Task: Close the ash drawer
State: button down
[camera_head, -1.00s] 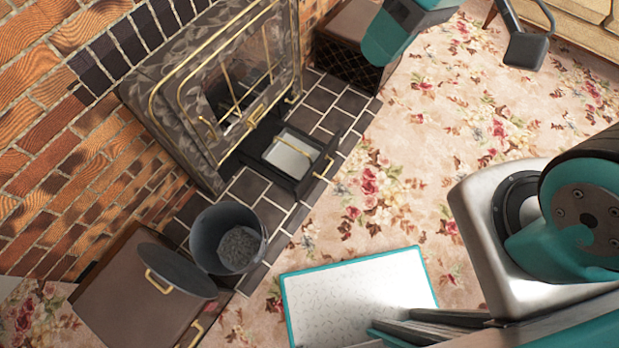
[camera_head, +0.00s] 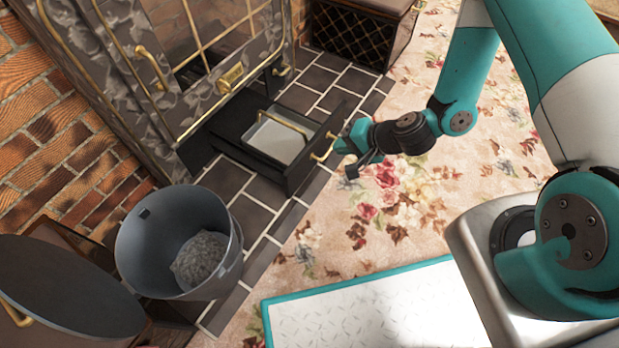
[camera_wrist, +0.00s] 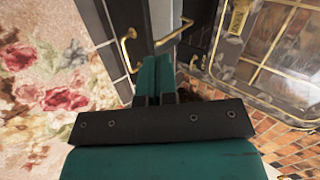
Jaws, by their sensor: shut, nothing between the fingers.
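The ash drawer (camera_head: 250,150) is pulled out from under the stove, with a black front and a brass handle (camera_head: 324,148). A pale ash pan (camera_head: 272,141) with its own brass handle sits inside it. In the wrist view the drawer's handle (camera_wrist: 128,48) is just ahead and left of the fingertips, and the pan (camera_wrist: 163,18) shows beyond. My gripper (camera_head: 342,150) is shut and empty, its fingertips close to the drawer's front near the handle. It also shows in the wrist view (camera_wrist: 153,62). I cannot tell whether it touches the front.
The stove (camera_head: 180,70) has a glass door with brass bars. A grey bucket (camera_head: 140,240) of ash stands left of the drawer on dark hearth tiles. A dark lid (camera_head: 60,285) lies beside it. Flowered carpet (camera_head: 400,215) is open at right.

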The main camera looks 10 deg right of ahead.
aim_at(302, 161)
notch_tip(302, 161, down, 8)
jog(key=s+d+r+m+h+b, duration=0.1)
jog(key=m+b, duration=0.1)
jog(key=b+x, duration=0.2)
jog(key=x, duration=0.2)
jog(key=b+x, duration=0.2)
jog(key=x, duration=0.2)
jog(key=w+r+b+x, duration=0.1)
jog(key=b+x, duration=0.2)
jog(key=x, duration=0.1)
jog(key=shift+w+a+r, duration=0.1)
jog(key=shift+w+a, duration=0.05)
jog(key=shift+a, duration=0.15)
jog(key=shift+w+a+r, duration=0.15)
jog(key=shift+w+a, duration=0.2)
